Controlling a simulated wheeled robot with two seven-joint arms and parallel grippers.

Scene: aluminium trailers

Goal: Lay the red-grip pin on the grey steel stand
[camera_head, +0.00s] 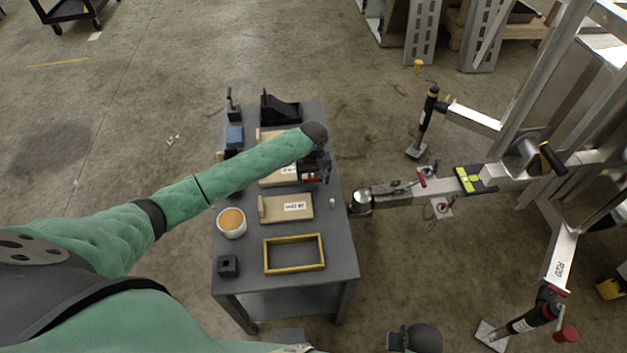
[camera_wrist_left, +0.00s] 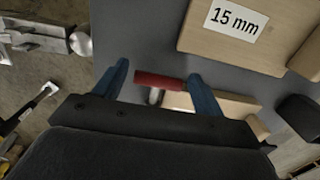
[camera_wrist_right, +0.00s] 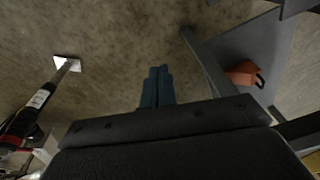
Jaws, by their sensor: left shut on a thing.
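The grey steel stand (camera_head: 340,255) is table-like, with a flat dark top and a lower shelf. My left gripper (camera_head: 314,170) is over its right half, above the labelled wooden blocks. In the left wrist view, my left gripper (camera_wrist_left: 160,72) is shut on the red-grip pin (camera_wrist_left: 158,80), whose red grip lies across between the blue fingers. A short pale metal part (camera_wrist_left: 155,97) shows below the grip; the rest is hidden by the gripper. My right gripper (camera_wrist_right: 157,86) is shut and empty, low beside the stand.
Bare top shows at the right front.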

